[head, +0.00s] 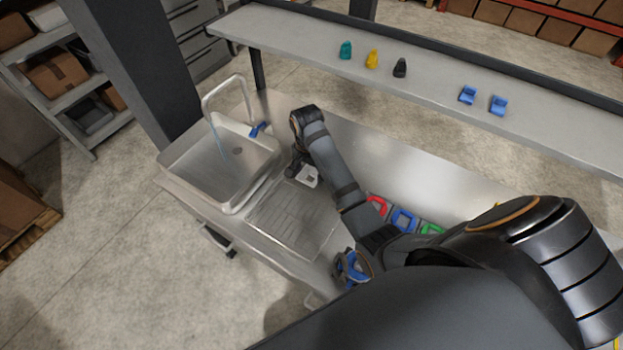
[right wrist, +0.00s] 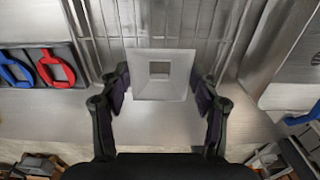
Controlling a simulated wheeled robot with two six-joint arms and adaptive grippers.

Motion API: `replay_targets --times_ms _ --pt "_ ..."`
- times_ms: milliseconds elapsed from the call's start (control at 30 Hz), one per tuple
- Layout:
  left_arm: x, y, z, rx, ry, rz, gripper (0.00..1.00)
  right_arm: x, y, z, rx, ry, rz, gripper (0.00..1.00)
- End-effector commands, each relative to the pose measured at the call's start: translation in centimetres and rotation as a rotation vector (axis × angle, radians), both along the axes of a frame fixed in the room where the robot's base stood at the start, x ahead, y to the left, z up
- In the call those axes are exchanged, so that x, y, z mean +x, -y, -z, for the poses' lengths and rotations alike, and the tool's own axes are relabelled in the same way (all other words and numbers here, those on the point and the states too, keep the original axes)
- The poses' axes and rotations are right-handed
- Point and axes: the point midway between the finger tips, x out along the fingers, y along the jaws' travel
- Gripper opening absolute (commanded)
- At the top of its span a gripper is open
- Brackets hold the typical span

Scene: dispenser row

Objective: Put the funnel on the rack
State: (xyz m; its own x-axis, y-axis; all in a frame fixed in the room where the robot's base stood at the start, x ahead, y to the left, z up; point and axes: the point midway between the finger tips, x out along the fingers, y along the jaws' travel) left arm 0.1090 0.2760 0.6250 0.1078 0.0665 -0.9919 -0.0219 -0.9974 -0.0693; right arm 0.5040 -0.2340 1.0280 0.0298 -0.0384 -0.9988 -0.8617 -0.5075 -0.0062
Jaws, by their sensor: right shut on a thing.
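The funnel (right wrist: 160,75) is a pale grey square piece with a square opening, seen from above in the right wrist view. It also shows as a small pale shape (head: 310,177) in the head view. My right gripper (right wrist: 160,88) is shut on it, with a finger on each side. In the head view my right gripper (head: 301,166) is over the sink unit near the ribbed metal rack area (head: 283,226). In the wrist view the rack's bars (right wrist: 170,22) lie beyond and partly behind the funnel. Contact between funnel and rack cannot be told.
The sink (head: 222,163) with its tall tap (head: 207,103) is left of the gripper. Red (head: 377,204), blue (head: 404,220) and green (head: 432,230) pieces sit on the counter to the right. A long shelf (head: 430,82) behind holds several small coloured items.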

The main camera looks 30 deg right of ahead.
Motion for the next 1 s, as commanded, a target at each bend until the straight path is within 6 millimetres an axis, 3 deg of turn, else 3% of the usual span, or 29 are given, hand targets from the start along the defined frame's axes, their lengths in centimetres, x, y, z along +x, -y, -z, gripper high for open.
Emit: replay_targets --times_ms 133,267,600,633,767,1000 --pt "-0.2 -0.6 -1.9 0.006 -0.003 0.002 0.36 -0.6 0.5 1.9 0.000 -0.008 0.001 0.41" --pt "-0.2 -0.6 -2.3 0.007 -0.004 0.002 0.36 -0.5 0.5 3.5 0.000 -0.004 0.001 0.41" --pt "-0.4 -0.5 -2.0 0.005 -0.006 0.001 0.36 -0.4 0.5 4.1 0.000 -0.002 0.001 0.41" --pt "-0.4 -0.5 -2.0 0.005 -0.007 0.001 0.36 -0.4 0.5 4.1 -0.001 -0.002 0.001 0.65" --pt "-0.4 -0.5 -2.0 0.005 -0.007 0.001 0.36 -0.4 0.6 4.1 -0.001 -0.002 0.001 0.83" --pt "-0.4 -0.3 -2.0 0.004 -0.008 0.001 0.36 -0.4 0.5 4.1 -0.001 -0.002 0.001 0.85"
